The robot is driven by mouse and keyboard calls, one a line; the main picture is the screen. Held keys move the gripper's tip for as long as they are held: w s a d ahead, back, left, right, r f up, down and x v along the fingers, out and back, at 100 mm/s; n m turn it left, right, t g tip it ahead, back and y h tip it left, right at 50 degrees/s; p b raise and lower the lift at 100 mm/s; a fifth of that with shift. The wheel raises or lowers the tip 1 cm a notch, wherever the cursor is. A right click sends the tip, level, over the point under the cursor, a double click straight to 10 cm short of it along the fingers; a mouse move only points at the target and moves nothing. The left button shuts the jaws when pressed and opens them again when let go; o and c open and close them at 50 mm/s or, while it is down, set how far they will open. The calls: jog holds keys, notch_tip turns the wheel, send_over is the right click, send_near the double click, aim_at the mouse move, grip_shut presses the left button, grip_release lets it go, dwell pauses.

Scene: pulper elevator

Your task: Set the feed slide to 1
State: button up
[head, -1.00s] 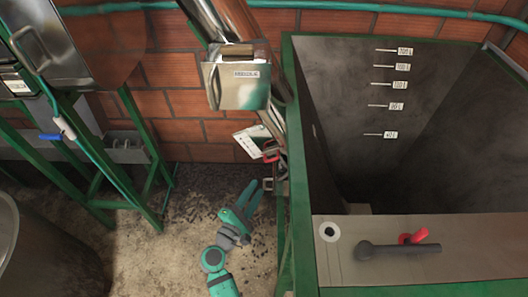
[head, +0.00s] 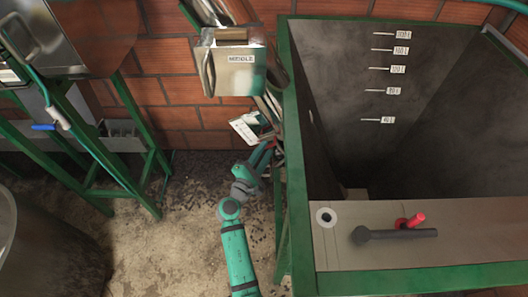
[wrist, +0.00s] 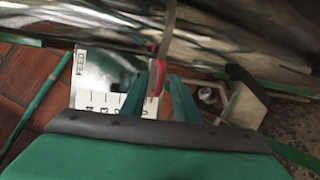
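The feed slide's white scale plate (wrist: 93,98), marked FEED with a row of numbers, fills the left middle of the wrist view. In the head view this plate (head: 245,128) hangs tilted below the steel box by the sloping pipe. A red handle (wrist: 154,78) stands upright beside the scale. My gripper (wrist: 159,82) has one green finger on each side of the red handle, and its fingers look open. In the head view my gripper (head: 271,147) is by the plate's lower right. Its fingertips and the slide's exact setting are hard to make out.
A green stand (head: 140,180) is left. Bare floor lies between.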

jog(key=shift+w, duration=0.2)
jog(key=shift+s+d, duration=0.1)
jog(key=shift+d, duration=0.3)
grip_shut()
jog(key=shift+a+r, duration=0.15)
jog(key=shift+a, duration=0.25)
jog(key=shift+a+r, duration=0.75)
jog(key=shift+r, duration=0.1)
grip_release()
jog(key=shift+s, duration=0.1)
jog(key=shift+d, duration=0.2)
jog(key=shift+s, duration=0.1)
jog(key=v, duration=1)
jog(key=shift+s+a, duration=0.25)
jog(key=shift+a, duration=0.05)
